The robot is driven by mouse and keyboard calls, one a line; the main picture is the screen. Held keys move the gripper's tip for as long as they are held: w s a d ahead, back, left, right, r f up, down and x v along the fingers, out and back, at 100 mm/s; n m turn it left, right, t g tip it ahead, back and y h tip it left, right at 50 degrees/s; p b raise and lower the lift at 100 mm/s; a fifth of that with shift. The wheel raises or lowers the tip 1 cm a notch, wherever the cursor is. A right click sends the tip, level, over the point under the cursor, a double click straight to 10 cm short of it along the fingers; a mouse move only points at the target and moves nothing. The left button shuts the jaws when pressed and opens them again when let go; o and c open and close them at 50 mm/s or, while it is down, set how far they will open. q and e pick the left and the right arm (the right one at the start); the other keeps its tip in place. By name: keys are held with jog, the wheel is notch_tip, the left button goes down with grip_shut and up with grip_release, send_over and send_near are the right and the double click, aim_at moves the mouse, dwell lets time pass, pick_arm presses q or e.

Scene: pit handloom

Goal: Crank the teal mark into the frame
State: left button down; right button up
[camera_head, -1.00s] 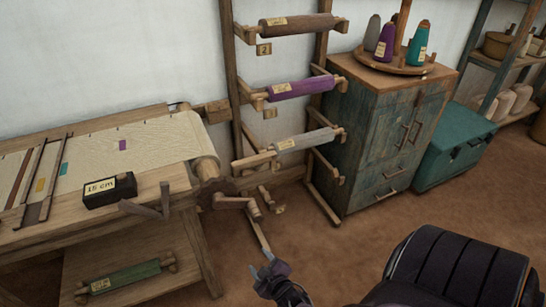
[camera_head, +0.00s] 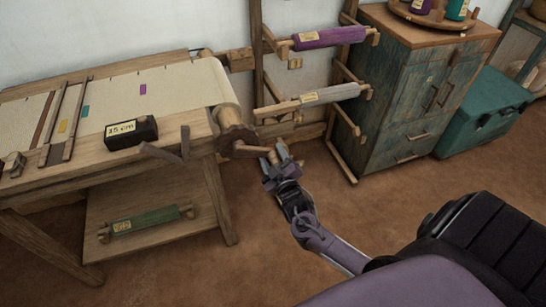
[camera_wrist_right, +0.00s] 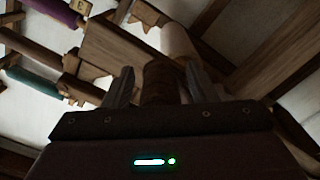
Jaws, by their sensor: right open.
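The teal mark (camera_head: 86,112) lies on the cream cloth (camera_head: 170,92), just right of the frame of two dark bars (camera_head: 80,115). A yellow mark (camera_head: 62,126) shows between the bars. The crank (camera_head: 248,152) sticks out from the loom's roller end at the table's right side. My right gripper (camera_head: 274,158) is at the crank's handle end, jaws open. In the right wrist view, a brown wooden cylinder (camera_wrist_right: 160,82), apparently the handle, stands between the two open fingers (camera_wrist_right: 158,86). Whether they touch it, I cannot tell. My left gripper is out of view.
A black block labelled 15 cm (camera_head: 131,131) sits on the loom's front edge beside a grey angled piece (camera_head: 168,150). A purple mark (camera_head: 143,89) lies farther right on the cloth. A roll rack (camera_head: 256,60) and blue-green cabinet (camera_head: 398,110) stand behind.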

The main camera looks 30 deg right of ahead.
grip_shut()
dwell(0.3)
jog(key=shift+r, duration=0.1)
jog(key=shift+d+r+n+p, duration=0.25)
jog(key=shift+r+n+p, duration=0.4)
jog(key=shift+p, duration=0.35)
notch_tip(320, 180, up, 7)
jog(key=n+p, duration=0.7)
jog(key=p, duration=0.1)
jog(key=shift+r+n+p, duration=0.1)
jog(key=shift+n+p, duration=0.25)
jog(key=shift+p, duration=0.05)
jog(key=r+n+p, duration=0.1)
jog(key=a+r+n+p, duration=0.1)
jog(key=shift+w+n, duration=0.2)
jog(key=shift+n, duration=0.2)
jog(key=shift+w+a+r+n+p, duration=0.1)
jog(key=shift+a+r+n+p, duration=0.3)
jog(key=shift+n+p, duration=0.35)
